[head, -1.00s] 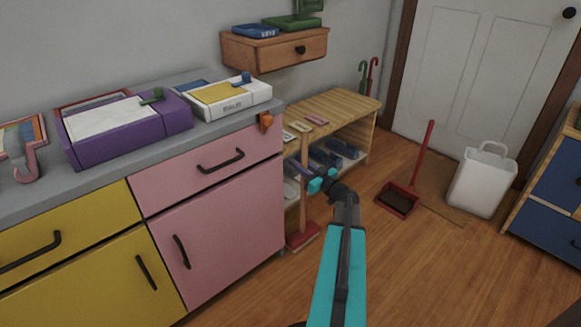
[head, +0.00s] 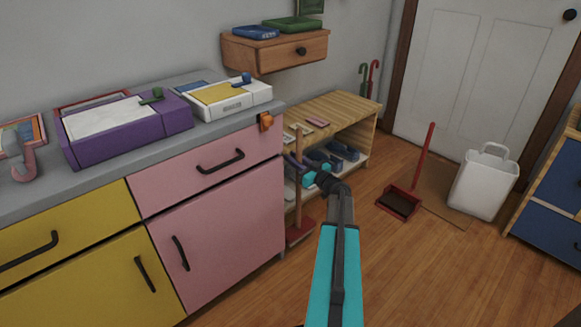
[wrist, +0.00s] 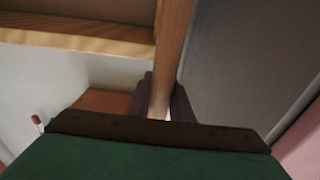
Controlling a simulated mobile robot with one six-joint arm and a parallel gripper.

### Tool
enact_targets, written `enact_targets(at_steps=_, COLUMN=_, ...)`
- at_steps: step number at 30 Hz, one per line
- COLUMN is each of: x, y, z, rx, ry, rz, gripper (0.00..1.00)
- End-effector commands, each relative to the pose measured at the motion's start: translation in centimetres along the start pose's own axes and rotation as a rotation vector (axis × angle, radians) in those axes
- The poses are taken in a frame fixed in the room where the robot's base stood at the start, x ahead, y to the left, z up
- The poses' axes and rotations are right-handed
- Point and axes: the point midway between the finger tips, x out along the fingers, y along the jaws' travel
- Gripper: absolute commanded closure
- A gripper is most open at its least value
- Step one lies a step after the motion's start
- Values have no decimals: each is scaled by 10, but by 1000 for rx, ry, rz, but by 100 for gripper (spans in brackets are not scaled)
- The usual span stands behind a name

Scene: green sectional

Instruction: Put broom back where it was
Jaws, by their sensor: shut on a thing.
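The broom has a wooden handle (head: 298,204) and a red head (head: 300,233). It stands upright beside the right end of the pink cabinet (head: 225,225), in front of the shoe bench. My gripper (head: 298,165) is shut on the handle partway up. In the wrist view the handle (wrist: 174,45) runs up from between the dark jaws (wrist: 163,100). An orange holder (head: 265,122) is fixed at the cabinet's upper right corner, just left of the handle's top. I cannot tell whether the handle touches it or whether the head touches the floor.
A slatted shoe bench (head: 340,112) with shoes stands behind the broom. A red dustpan (head: 398,203) with an upright handle and a white bin (head: 483,183) stand right of it. A wooden wall drawer (head: 275,52) hangs above. The floor in front is clear.

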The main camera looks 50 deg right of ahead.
Motion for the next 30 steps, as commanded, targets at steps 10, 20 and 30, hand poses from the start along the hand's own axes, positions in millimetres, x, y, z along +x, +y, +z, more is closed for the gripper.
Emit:
enact_targets(at_steps=10, x=7, y=4, z=21, rx=2, ry=2, rz=1, gripper=100)
enact_targets(at_steps=20, x=5, y=4, z=36, rx=0, ry=2, rz=1, gripper=100)
enact_targets(at_steps=30, x=5, y=4, z=37, rx=0, ry=2, rz=1, gripper=100)
